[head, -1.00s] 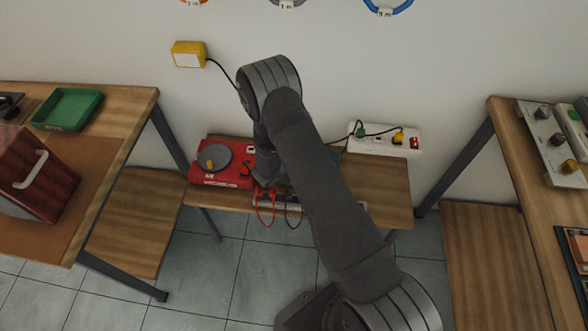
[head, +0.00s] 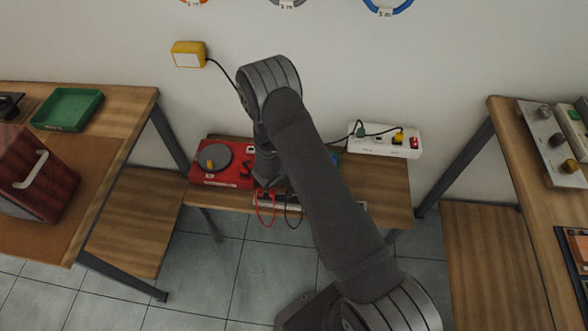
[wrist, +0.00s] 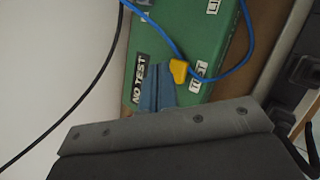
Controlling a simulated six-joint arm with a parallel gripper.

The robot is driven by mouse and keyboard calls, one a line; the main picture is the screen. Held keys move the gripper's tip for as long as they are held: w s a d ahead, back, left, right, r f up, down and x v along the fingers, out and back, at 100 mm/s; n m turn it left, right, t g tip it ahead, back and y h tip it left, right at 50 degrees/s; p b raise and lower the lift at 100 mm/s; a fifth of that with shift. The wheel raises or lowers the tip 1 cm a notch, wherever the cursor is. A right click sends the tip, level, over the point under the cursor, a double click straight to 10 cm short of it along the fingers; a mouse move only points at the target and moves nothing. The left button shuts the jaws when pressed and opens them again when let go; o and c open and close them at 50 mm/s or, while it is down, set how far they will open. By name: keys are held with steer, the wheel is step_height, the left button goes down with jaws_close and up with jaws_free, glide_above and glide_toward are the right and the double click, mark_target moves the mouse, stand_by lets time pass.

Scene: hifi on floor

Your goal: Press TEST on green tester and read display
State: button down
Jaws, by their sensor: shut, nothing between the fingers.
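The green tester (wrist: 185,32) fills the upper middle of the wrist view. A yellow piece (wrist: 179,70) sits by a blue cord that crosses the green face. My gripper (wrist: 158,76) appears as two blue-grey fingers held together, empty, over the tester between the two labels. I cannot tell whether the tips touch it. No display reading shows. In the head view my arm hides most of the tester and my gripper's tips.
A red device (head: 214,178) with a grey dial stands left of my wrist on the low bench (head: 385,185). A white power strip (head: 375,147) with plugs lies at the right. Red and black leads (head: 265,208) hang at the front. A black cable (wrist: 75,105) runs left.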

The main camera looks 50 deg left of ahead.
steer(key=shift+f, duration=0.1)
steer(key=shift+f, duration=0.35)
steer(key=shift+f, duration=0.45)
stand_by(0.6)
steer(key=shift+r, duration=0.9)
steer(key=shift+r, duration=2.5)
steer(key=shift+r, duration=1.9)
